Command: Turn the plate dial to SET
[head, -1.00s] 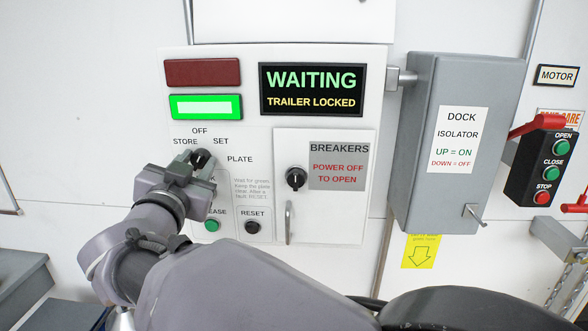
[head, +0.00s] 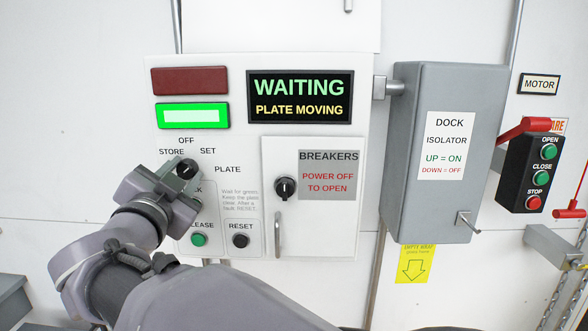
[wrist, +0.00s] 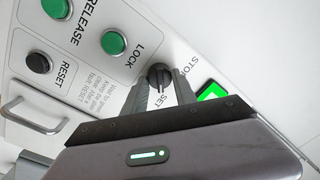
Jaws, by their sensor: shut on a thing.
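The plate dial (head: 187,168) is a small black knob at the left of the white control panel, below the labels OFF, STORE and SET. In the wrist view the dial (wrist: 159,75) sits between my gripper's two grey fingers, with SET printed close by. My gripper (head: 174,176) is shut on the dial, reaching it from the lower left. The display (head: 300,98) reads WAITING, PLATE MOVING.
The green lamp (head: 193,116) is lit; the red lamp (head: 189,80) is dark. Below the dial are the green RELEASE button (head: 199,240) and black RESET button (head: 240,241). The breaker door knob (head: 285,188) and grey dock isolator (head: 430,85) are to the right.

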